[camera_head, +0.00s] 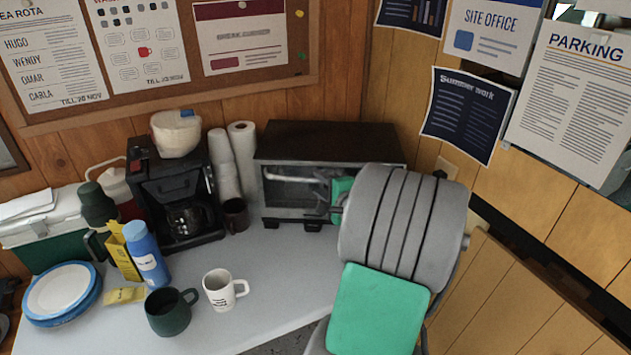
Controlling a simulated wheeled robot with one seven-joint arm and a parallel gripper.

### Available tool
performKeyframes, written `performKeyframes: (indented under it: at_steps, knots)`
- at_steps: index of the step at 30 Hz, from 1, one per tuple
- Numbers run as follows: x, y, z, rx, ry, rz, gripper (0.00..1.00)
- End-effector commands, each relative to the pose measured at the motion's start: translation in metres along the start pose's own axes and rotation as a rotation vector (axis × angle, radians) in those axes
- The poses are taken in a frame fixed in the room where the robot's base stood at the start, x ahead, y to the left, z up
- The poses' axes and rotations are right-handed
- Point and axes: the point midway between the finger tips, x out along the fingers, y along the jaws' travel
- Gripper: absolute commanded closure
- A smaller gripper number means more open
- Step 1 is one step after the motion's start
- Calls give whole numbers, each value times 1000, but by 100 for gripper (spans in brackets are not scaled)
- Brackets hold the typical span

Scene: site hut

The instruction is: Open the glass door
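The toaster oven (330,142) stands at the back of the table, with a dark top and a light metal front. Its glass door (283,192) looks shut and upright, with a pale bar handle (290,178) across its upper part. My gripper (322,196) is at the right part of the door, close to the handle. It is small, dark and mostly hidden behind my grey and green arm, which also covers the oven's right front. I cannot tell whether the fingers touch the handle or whether they are open.
A coffee maker (178,195), a dark red mug (236,215) and stacked cups (223,165) stand left of the oven. A white mug (222,290), green mug (170,311) and blue bottle (146,254) stand nearer. The table (285,265) before the door is clear.

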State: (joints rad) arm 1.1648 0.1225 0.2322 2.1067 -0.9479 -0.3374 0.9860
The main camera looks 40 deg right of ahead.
Motion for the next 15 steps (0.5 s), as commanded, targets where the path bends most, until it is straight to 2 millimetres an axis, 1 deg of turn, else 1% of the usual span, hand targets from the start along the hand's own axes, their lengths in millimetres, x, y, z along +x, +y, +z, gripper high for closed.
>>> performKeyframes:
  at_steps: [1,3,6,9,14,15]
  knots:
    - [10,0,2,-1,-5,1,64]
    - [21,0,2,-1,-4,1,64]
    - [30,0,1,-3,-1,1,64]
    - [33,0,1,-3,-1,0,64]
    - [33,0,1,-3,0,1,64]
    - [33,0,1,-4,-1,1,66]
